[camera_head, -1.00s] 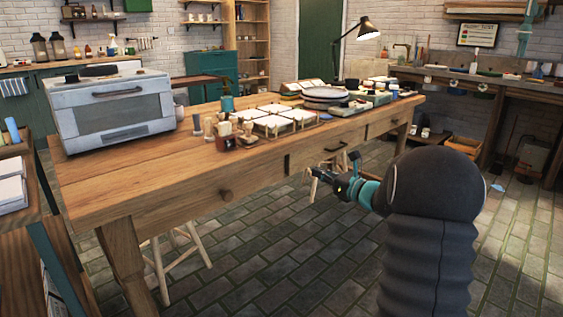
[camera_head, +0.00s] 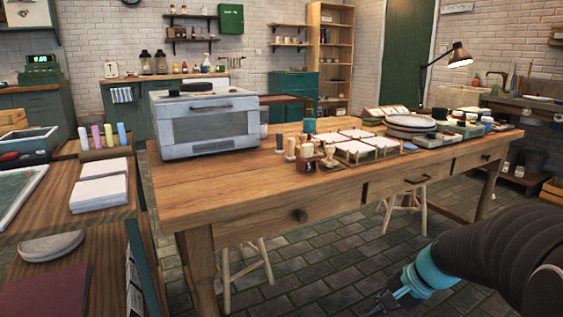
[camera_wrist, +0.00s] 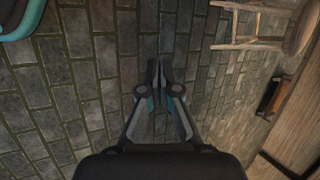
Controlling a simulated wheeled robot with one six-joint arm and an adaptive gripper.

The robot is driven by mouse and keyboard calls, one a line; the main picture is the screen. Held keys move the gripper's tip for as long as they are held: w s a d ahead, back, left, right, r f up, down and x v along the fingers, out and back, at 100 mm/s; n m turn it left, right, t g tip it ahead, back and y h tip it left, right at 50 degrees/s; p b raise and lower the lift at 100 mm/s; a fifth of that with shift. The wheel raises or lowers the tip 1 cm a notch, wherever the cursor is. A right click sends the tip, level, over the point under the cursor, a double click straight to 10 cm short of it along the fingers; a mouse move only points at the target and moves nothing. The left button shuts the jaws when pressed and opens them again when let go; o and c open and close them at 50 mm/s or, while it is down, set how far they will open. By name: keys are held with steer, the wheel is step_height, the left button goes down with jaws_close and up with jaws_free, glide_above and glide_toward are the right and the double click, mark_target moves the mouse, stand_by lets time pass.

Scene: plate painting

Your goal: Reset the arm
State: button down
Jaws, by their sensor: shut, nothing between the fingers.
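My gripper (camera_head: 384,303) is low at the bottom right of the head view, in front of the wooden table (camera_head: 255,211) and over the tiled floor. My dark ribbed arm reaches to it from the right edge. In the wrist view my gripper (camera_wrist: 158,76) points at the grey floor tiles, its fingers together and empty. It touches nothing that I can see.
A white oven (camera_head: 207,124) and white square tiles (camera_head: 362,147) stand on the table. A stool (camera_head: 405,207) is beneath it; a stool also shows in the wrist view (camera_wrist: 265,28). A side counter (camera_head: 105,232) is at left. Open floor lies in front of the table.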

steer(key=s+a+r+n+t+h, duration=0.1)
steer(key=s+r+n, duration=0.3)
steer(key=s, duration=0.4)
steer(key=s+a+r+n+t+h+p, duration=0.1)
steer(key=s+a+r+n+h, duration=0.3)
steer(key=s, duration=0.4)
steer(key=r+n, duration=0.1)
steer(key=n, duration=0.1)
steer(key=shift+s+n+t, duration=0.2)
steer(key=shift+n+t, duration=0.1)
